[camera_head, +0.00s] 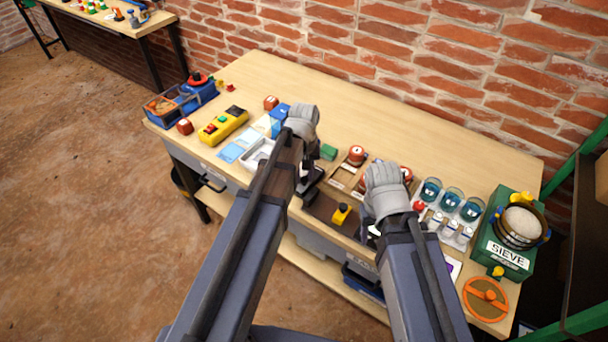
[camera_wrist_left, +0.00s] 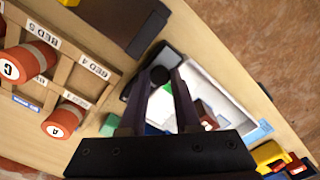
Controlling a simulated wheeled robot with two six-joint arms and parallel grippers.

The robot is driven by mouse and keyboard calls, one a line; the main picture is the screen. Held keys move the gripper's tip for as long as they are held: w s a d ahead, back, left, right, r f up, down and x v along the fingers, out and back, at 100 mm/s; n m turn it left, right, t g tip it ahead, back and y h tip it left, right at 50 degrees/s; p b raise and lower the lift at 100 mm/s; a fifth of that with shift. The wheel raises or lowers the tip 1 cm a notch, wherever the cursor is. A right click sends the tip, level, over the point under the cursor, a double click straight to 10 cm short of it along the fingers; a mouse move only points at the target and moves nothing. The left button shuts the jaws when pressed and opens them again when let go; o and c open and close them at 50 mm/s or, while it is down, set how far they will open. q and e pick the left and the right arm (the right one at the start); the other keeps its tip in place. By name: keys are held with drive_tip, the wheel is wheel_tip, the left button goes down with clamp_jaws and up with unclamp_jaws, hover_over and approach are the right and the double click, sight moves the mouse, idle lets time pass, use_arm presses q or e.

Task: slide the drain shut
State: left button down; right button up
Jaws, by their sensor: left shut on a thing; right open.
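My left gripper (camera_head: 306,186) is low over the workbench, its fingers partly hidden by my arm in the head view. In the left wrist view the gripper (camera_wrist_left: 163,85) is shut on a dark round knob (camera_wrist_left: 160,75). The knob is on or against a dark block (camera_wrist_left: 150,62) beside a white tray (camera_wrist_left: 218,85). I take this knob to be the drain's slide, but no label shows and I cannot tell how far it is open. My right gripper (camera_head: 371,232) is open near the bench's front edge, its fingers mostly hidden.
A yellow-knobbed part (camera_head: 342,213) sits in a dark recess between my arms. Blue cups (camera_head: 451,200) and a green SIEVE unit (camera_head: 492,245) stand right. A yellow button box (camera_head: 222,126) is left.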

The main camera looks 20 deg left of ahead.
use_arm(q)
drive_tip(key=w, duration=0.1)
drive_tip(key=w+d, duration=0.1)
drive_tip(key=w, duration=0.2)
drive_tip(key=shift+w+d, duration=0.15)
drive_tip(key=shift+d, duration=0.1)
drive_tip(key=c, duration=0.6)
unclamp_jaws()
drive_tip(key=shift+r, duration=0.1)
use_arm(e)
drive_tip(key=shift+r, duration=0.15)
use_arm(q)
wheel_tip(320, 180, up, 8)
drive_tip(key=p, duration=0.7)
drive_tip(key=shift+f+p, duration=0.2)
drive_tip(key=shift+p, duration=0.2)
use_arm(e)
wheel_tip(320, 180, up, 8)
drive_tip(key=shift+f, duration=0.25)
